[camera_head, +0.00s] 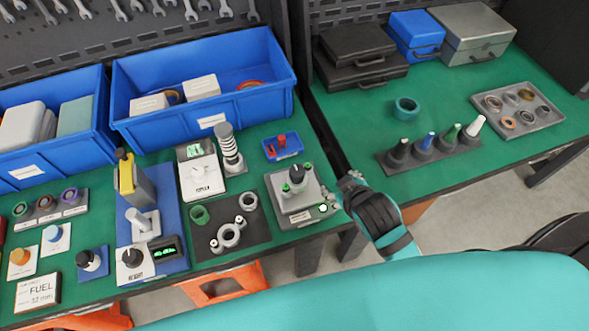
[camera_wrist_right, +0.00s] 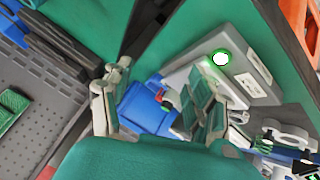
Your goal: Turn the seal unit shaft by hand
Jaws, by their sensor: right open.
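The seal unit (camera_head: 303,207) is a grey box with a raised block, a black upright shaft or knob (camera_head: 296,174) between green caps, and a lit green button. It stands at the right end of the left bench. In the right wrist view, the unit's grey housing (camera_wrist_right: 238,78) shows with its lit button; the shaft cannot be made out there, and the fingers cover part of the unit. My right gripper (camera_head: 350,182) is just right of the unit in the head view. Its fingers (camera_wrist_right: 158,105) are apart with nothing held between them. My left gripper is out of view.
A small blue tray (camera_head: 283,155) with red parts sits behind the unit. A dark mat (camera_head: 238,252) with rings lies to its left. A dark gap separates the benches. The right bench holds a rack of coloured-tip bottles (camera_head: 428,158), a teal ring (camera_head: 406,109) and a parts tray (camera_head: 530,127).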

